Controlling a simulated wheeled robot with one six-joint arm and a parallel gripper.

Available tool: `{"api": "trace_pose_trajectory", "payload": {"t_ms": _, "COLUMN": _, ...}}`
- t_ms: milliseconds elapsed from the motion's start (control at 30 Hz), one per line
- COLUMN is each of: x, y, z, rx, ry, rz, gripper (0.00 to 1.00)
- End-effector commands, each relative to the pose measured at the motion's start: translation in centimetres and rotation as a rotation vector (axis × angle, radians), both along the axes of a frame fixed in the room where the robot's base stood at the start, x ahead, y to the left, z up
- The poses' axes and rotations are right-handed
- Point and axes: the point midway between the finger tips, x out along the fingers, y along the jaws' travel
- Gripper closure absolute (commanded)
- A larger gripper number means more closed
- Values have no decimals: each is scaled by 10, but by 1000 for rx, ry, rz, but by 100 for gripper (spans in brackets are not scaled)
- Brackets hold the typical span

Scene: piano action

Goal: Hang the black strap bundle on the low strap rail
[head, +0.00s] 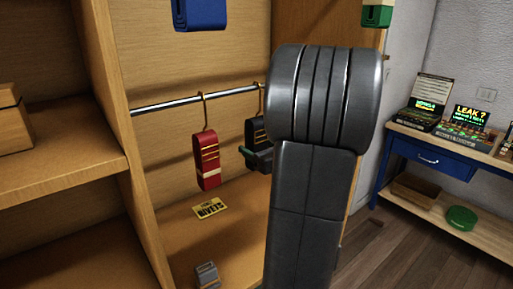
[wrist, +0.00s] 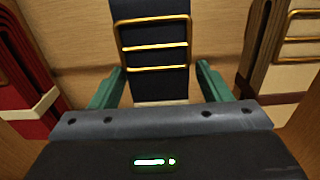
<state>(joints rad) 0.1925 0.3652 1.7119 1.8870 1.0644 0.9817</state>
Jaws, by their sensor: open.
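The black strap bundle (head: 256,130), with gold buckle bars, hangs upright in the head view. Its hook (head: 261,92) appears to be over the low strap rail (head: 170,104), though my arm hides part of it. In the wrist view the black bundle (wrist: 155,70) stands between the two green fingers of my gripper (wrist: 160,68). The fingers are open, one on each side, with visible gaps to the strap. In the head view my gripper is mostly hidden behind my arm, with a green fingertip (head: 244,150) showing beside the bundle.
A red strap bundle (head: 206,165) hangs on the rail to the left. A cream and brown bundle (wrist: 280,65) is close on the right in the wrist view. A blue bundle (head: 199,14) hangs above. A yellow label (head: 210,208) and small grey object (head: 207,274) lie below.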

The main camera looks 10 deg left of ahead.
Motion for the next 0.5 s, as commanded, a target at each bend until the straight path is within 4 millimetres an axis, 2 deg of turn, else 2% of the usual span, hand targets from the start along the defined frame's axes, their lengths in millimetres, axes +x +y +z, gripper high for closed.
{"api": "trace_pose_trajectory", "payload": {"t_ms": 500, "x": -68, "y": -70, "z": -1, "rx": 0, "ry": -3, "rz": -5, "gripper": 29}}
